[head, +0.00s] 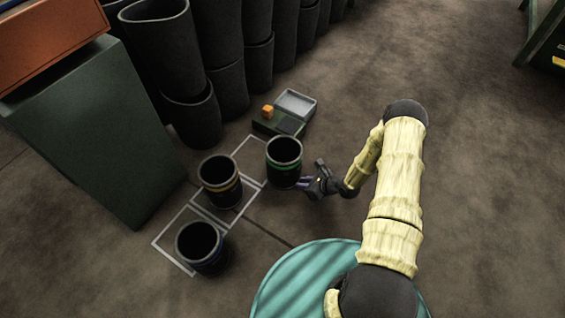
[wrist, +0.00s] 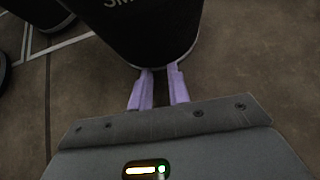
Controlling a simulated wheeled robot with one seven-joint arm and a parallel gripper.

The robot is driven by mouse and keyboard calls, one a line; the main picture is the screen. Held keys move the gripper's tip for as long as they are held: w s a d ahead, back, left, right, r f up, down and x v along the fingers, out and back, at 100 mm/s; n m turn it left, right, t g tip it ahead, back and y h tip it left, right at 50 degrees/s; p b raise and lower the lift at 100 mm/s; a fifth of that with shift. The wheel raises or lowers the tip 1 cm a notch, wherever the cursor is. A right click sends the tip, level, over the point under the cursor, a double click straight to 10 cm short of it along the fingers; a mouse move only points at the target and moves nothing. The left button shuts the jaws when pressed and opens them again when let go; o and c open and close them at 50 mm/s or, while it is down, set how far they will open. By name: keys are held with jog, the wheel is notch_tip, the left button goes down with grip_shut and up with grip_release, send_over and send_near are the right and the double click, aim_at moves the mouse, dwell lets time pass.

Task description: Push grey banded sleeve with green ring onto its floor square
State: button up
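The dark grey sleeve with the green ring (head: 284,174) stands upright at the right side of the far floor square (head: 241,145). It hides that square's right part, so I cannot tell how far its base overlaps the outline. My gripper (head: 304,183) is low on the floor to the right of this sleeve. In the wrist view the sleeve (wrist: 150,35) fills the top middle. My two purple fingers (wrist: 161,69) point at its base with an empty gap between them. Their tips are at its lower edge; I cannot tell whether they touch.
A sleeve with a yellow ring (head: 220,192) stands by the middle square, left of the green-ringed one. A blue-ringed sleeve (head: 204,262) stands at the near square's right side. A low tray with an orange cube (head: 267,112) lies beyond. Floor to the right is clear.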

jog(key=shift+w+a+b, duration=0.1)
jog(key=shift+w+a, duration=1.35)
jog(key=shift+a, duration=0.35)
jog(key=shift+w+a+b, duration=0.15)
jog(key=shift+w+a, duration=1.3)
jog(key=shift+a, duration=0.4)
jog(key=shift+w+a+b, duration=0.1)
jog(key=shift+w+a, duration=1.35)
jog(key=shift+a, duration=0.35)
jog(key=p+v, duration=0.2)
jog(key=p, duration=0.1)
jog(key=shift+s+d, duration=0.3)
jog(key=shift+d, duration=0.1)
jog(key=shift+s+d+r+p, duration=0.3)
jog(key=shift+s+d+p, duration=0.2)
jog(key=shift+d+p, duration=0.15)
jog(key=shift+s+d+r+p, duration=0.25)
jog(key=shift+s+d+p, duration=0.3)
jog(key=shift+p, duration=0.1)
jog(key=shift+s+d+r+p, duration=0.3)
jog(key=shift+s+d+p, duration=0.1)
jog(key=shift+d+p, duration=0.25)
